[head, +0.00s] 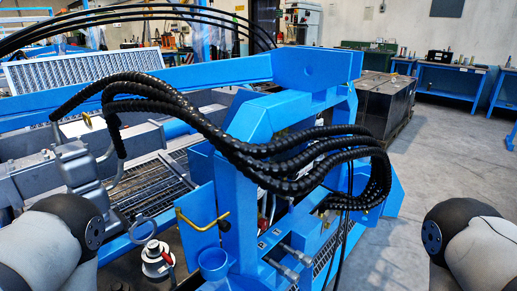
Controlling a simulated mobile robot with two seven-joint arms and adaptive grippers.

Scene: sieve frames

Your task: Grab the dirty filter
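I cannot single out a dirty filter for certain. A pale ribbed rectangular panel (95,72) leans at the upper left, behind a blue beam. A dark metal mesh (155,184) lies inside the blue machine frame (238,205) at left centre; the frame and hoses hide part of it. A small white and black cylindrical part (155,258) stands low at left centre. Parts of my left and right arms show at the bottom left and bottom right corners. Neither gripper is in view.
Thick black ribbed hoses (290,160) arch across the blue frame. A yellow handle (201,222) sticks out in front. A dark block (386,102) stands behind at right. Blue workbenches (450,80) line the back. Grey floor is clear at right.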

